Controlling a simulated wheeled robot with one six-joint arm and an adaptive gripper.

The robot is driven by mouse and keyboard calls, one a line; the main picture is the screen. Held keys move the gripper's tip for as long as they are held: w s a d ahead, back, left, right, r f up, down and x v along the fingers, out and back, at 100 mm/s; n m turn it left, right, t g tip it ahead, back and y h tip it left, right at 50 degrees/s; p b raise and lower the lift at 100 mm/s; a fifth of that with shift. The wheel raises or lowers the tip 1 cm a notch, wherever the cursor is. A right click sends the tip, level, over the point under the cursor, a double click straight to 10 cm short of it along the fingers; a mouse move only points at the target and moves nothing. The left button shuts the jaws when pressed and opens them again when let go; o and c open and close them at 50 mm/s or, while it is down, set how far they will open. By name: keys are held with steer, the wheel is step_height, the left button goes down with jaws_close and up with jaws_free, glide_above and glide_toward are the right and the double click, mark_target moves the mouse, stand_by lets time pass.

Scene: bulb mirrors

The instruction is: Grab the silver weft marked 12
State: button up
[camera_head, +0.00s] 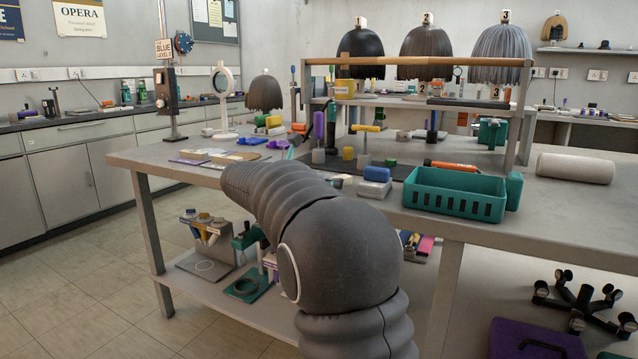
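I cannot make out a weft marked 12 in the head camera view. Small tagged items (480,93) sit on the shelf beneath, too small to read. My grey arm fills the lower middle, reaching to the bench's left part. My gripper does not show, and the arm hides part of the bench and lower shelf.
A teal basket (455,194) and a white roll (575,168) stand on the bench's right side. Tools and blocks crowd the middle. The lower shelf (215,300) holds stands. The floor (80,310) at left is clear.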

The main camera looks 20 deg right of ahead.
steer(key=c, duration=1.1)
steer(key=shift+r, duration=0.1)
